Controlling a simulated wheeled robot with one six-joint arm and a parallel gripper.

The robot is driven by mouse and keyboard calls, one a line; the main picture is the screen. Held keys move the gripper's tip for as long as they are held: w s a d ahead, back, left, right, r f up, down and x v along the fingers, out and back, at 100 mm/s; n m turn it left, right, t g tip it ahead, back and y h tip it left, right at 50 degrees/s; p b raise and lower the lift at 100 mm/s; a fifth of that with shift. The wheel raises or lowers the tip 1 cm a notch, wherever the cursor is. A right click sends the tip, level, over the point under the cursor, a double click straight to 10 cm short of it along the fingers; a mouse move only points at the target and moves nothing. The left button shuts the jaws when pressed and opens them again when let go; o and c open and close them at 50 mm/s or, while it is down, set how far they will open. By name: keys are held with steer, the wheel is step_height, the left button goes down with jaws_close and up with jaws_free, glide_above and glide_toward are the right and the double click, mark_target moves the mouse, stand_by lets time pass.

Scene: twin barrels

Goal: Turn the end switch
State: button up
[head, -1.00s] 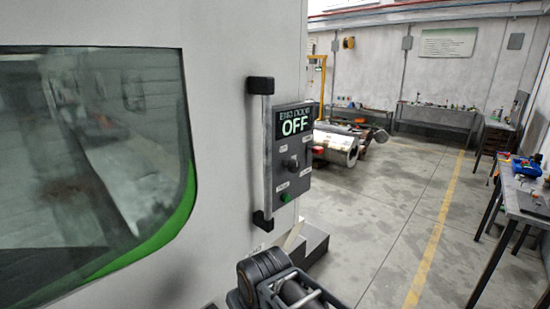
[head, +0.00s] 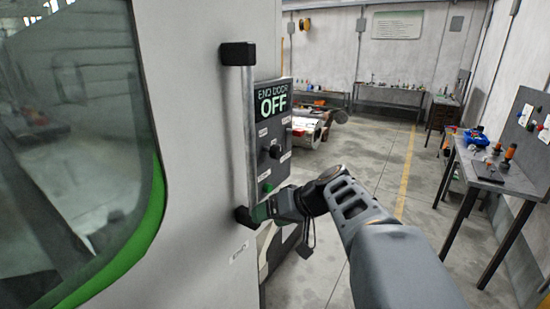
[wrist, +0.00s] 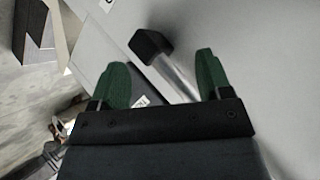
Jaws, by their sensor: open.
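The end door control panel (head: 284,130) is a dark grey box on the side of the white machine, and its display (head: 272,101) reads "END DOOR OFF". My gripper (head: 262,211) is just under the panel, close to the lower end of the handle bar. In the wrist view my gripper (wrist: 164,70) is open, with green fingertips and nothing held. The bar's black end bracket (wrist: 152,45) shows between and beyond the fingers. The switch cannot be made out there.
A vertical metal handle bar (head: 247,135) with black brackets stands left of the panel. The machine's window (head: 70,150) has a green edge. A workbench with tools (head: 495,175) stands at the right. The floor (head: 385,170) between is mostly clear.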

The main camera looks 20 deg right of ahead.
steer(key=w+d+r+t+y, duration=0.2)
steer(key=w+d+r+t, duration=0.2)
steer(key=d, duration=0.3)
steer(key=n+t+b, duration=0.1)
steer(key=t, duration=0.3)
glide_toward(280, 153)
steer(key=p+x, duration=0.4)
steer(key=x, duration=0.8)
steer(key=shift+w+a, duration=0.25)
steer(key=shift+w, duration=0.05)
steer(key=c, duration=0.9)
steer(key=shift+c, duration=0.2)
